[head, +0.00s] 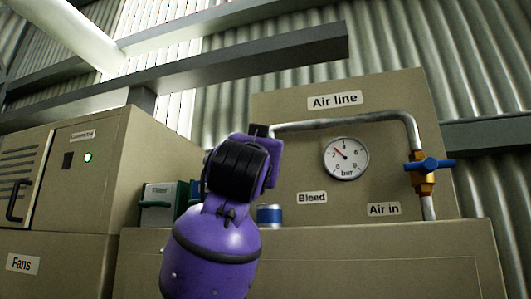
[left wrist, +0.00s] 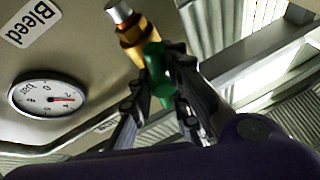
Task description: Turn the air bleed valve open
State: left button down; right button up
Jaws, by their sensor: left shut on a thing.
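The bleed valve shows in the left wrist view as a brass body (left wrist: 129,36) with a green handle (left wrist: 158,88), near the "Bleed" label (left wrist: 33,23). My left gripper (left wrist: 157,70) has its two dark fingers on either side of the green handle and is shut on it. I cannot tell the handle's exact angle to the valve body. In the head view my purple left arm hides the valve and the gripper's fingers. The "Bleed" label (head: 312,197) is right of my arm there. My right gripper is in neither view.
The panel carries a pressure gauge (head: 346,158), its needle pointing up-left, and a grey pipe (head: 345,121).

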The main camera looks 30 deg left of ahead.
pick_arm(q)
jog(key=shift+s+a+n+g+y, duration=0.1)
jog(key=shift+n+g+y, duration=0.6)
jog(key=shift+n, duration=0.9)
jog(key=shift+f+n, duration=0.1)
jog(key=shift+n, duration=0.3)
jog(key=c, duration=1.9)
grip_release()
jog(key=shift+o, duration=0.7)
jog(key=shift+s+a, duration=0.15)
